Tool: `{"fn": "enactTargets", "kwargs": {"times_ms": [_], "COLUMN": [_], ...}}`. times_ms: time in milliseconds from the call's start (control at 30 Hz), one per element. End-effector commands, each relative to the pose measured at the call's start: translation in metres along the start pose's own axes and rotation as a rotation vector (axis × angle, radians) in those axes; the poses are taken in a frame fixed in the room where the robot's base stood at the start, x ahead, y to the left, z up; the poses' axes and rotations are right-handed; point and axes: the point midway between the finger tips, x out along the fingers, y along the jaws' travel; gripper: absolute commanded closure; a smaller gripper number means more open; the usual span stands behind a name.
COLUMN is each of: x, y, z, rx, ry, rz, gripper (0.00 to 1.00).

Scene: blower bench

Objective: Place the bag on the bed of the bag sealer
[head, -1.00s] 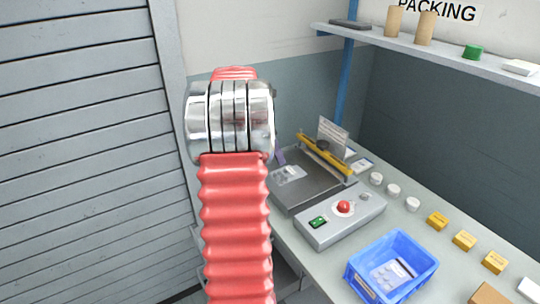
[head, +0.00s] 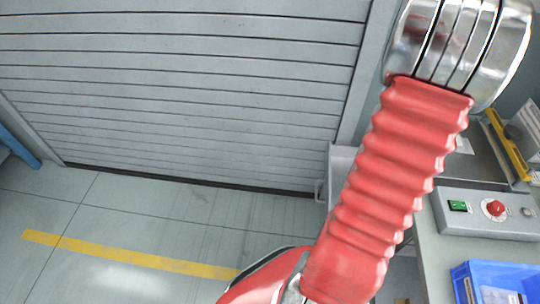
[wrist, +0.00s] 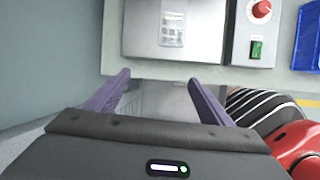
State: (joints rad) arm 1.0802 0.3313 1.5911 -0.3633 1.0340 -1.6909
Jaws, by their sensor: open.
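The bag (wrist: 172,22) is a small clear pouch with pale items in it. It lies flat on the grey bed (wrist: 140,32) of the bag sealer in the wrist view. The sealer bed shows partly in the head view (head: 480,168), behind my arm. My gripper (wrist: 158,82) has two purple fingers spread apart with nothing between them. It is off the bench's near edge and apart from the bag. My gripper is hidden in the head view.
A blue bin (head: 490,285) with pale contents stands at the right. A grey shutter (head: 190,90) fills the back left. The floor (head: 130,215) with a yellow line is clear.

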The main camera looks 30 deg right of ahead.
Motion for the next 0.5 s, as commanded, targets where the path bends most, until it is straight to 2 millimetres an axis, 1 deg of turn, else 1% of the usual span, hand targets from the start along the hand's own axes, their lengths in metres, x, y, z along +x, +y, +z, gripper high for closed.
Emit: {"fn": "enactTargets", "kwargs": {"times_ms": [33,133,200,267,300,367,400,467,500], "x": [-0.019,-0.050,-0.070,-0.086,-0.097,-0.113,-0.122,-0.136,-0.145], "y": [0.001,-0.003,-0.009,-0.016,-0.021,-0.030,-0.036,-0.048,-0.056], "z": [-0.023,-0.064,-0.091,-0.114,-0.129,-0.151,-0.165,-0.185,-0.199], "rx": [0.020,0.079,0.121,0.156,0.179,0.213,0.237,0.271,0.293], "ry": [0.012,0.043,0.067,0.091,0.108,0.134,0.153,0.181,0.201], "rz": [0.027,0.069,0.094,0.115,0.128,0.146,0.156,0.169,0.176], "gripper": [0.26,0.26,0.26,0.26,0.26,0.26,0.26,0.26,0.26]}}
